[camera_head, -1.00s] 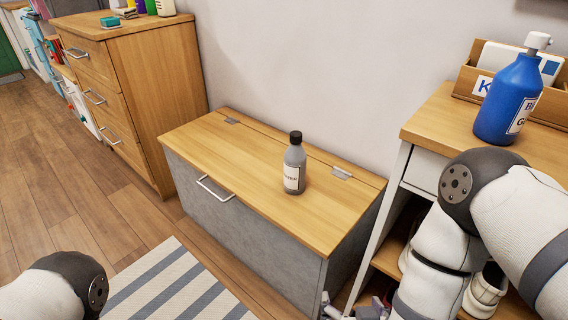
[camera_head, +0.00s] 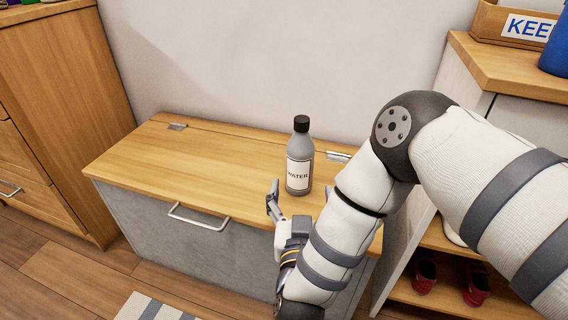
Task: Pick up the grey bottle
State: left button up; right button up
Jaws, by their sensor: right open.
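The grey bottle (camera_head: 299,168) stands upright on the wooden top of a low chest (camera_head: 190,160). It has a black cap and a white label reading "WATER". My right gripper (camera_head: 299,191) is open at the near side of the bottle. One finger shows just left of the bottle's lower part; the other side is largely hidden by my own forearm. I cannot tell whether a finger touches the bottle. My left gripper is not in view.
A wooden drawer unit (camera_head: 60,110) stands at the left. At the right is a shelf unit (camera_head: 510,70) with a blue container (camera_head: 556,48) and a wooden box on top, and red shoes (camera_head: 476,287) below. The chest top left of the bottle is clear.

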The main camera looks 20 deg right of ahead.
aim_at(300, 167)
jog(key=b+x, duration=0.1)
jog(key=x, duration=0.2)
jog(key=b+x, duration=0.2)
jog(key=x, duration=0.2)
jog(key=b+x, duration=0.1)
jog(key=x, duration=0.3)
jog(key=shift+w+a+f, duration=0.2)
jog(key=shift+w+f, duration=0.1)
jog(key=shift+f, duration=0.05)
jog(key=shift+w+d+r, duration=0.1)
jog(key=shift+w, duration=0.25)
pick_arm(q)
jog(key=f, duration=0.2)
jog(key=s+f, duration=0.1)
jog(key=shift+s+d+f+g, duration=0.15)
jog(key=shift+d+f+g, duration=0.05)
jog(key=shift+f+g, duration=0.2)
pick_arm(e)
jog(key=shift+r, duration=0.15)
jog(key=c, duration=1.6)
